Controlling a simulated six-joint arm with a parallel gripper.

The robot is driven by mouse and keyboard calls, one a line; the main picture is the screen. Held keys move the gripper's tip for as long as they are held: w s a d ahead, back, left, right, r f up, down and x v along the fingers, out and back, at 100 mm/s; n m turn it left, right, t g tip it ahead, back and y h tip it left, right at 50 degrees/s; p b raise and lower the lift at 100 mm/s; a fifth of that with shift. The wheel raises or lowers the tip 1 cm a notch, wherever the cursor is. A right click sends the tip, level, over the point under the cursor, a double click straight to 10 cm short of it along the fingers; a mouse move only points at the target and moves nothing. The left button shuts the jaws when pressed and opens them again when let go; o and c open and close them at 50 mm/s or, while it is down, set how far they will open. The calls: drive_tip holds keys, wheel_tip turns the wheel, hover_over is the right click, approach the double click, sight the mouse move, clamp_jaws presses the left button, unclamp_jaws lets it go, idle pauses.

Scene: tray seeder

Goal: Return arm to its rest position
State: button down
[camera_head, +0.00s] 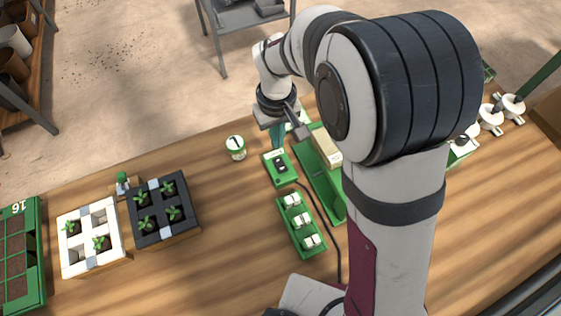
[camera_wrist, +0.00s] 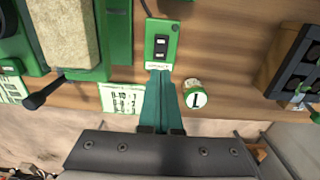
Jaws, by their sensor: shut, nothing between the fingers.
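My gripper (camera_wrist: 159,103) is shut and empty, its green fingers together in the wrist view. The fingertips are over or just beside the front edge of a small green switch box (camera_wrist: 161,45) with a black rocker switch; I cannot tell whether they touch it. In the head view my gripper (camera_head: 277,143) points down at the far side of the same switch box (camera_head: 280,167). My own arm hides much of the right half of the bench in that view.
A white pot marked 1 (camera_head: 236,147) stands left of the switch box. A green seeder (camera_head: 318,175) and a green holder with white blocks (camera_head: 301,226) stand close by. Black (camera_head: 190,231) and white (camera_head: 77,270) plant trays lie left. Bare wood (camera_head: 225,195) lies between.

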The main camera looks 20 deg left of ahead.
idle(0.3)
drive_tip(key=s+d+r+m+y, duration=0.1)
drive_tip(key=s+d+r+m, duration=0.35)
drive_tip(key=d, duration=0.35)
drive_tip(key=s+d+r+m, duration=0.35)
drive_tip(key=d+r, duration=0.25)
drive_tip(key=d, duration=0.2)
drive_tip(key=s+d+m, duration=0.4)
drive_tip(key=s+m, duration=0.2)
drive_tip(key=s, duration=0.3)
drive_tip(key=shift+s+d+r+m+y, duration=0.15)
drive_tip(key=shift+s+d+m+y, duration=0.15)
drive_tip(key=shift+y, duration=0.1)
